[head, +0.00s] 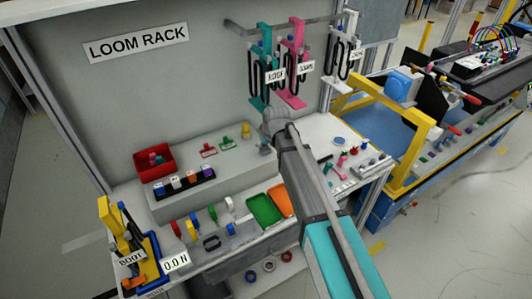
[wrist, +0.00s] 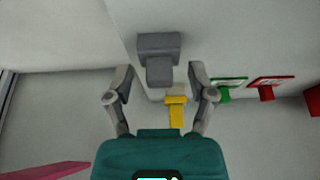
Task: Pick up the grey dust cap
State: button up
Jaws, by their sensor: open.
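The grey dust cap (wrist: 159,58) is a stepped block with a wide flange and a narrower square body, standing on the grey raised step. In the wrist view it lies ahead of and between the fingertips of my gripper (wrist: 160,74), which is open with a finger on each side. I cannot tell whether either finger touches it. In the head view the grey cap (head: 265,149) shows just below the end of my arm, and the fingers are mostly hidden there.
A yellow cap (wrist: 176,111) stands close to the grey one. Green (head: 228,141) and red (head: 208,150) parts lie farther left on the step, near a red bin (head: 142,168). Pink (head: 293,60) and teal (head: 262,65) loom hangers hang above.

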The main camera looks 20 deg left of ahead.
jog(key=shift+c, duration=0.2)
dwell(0.5)
jog(key=c, duration=0.8)
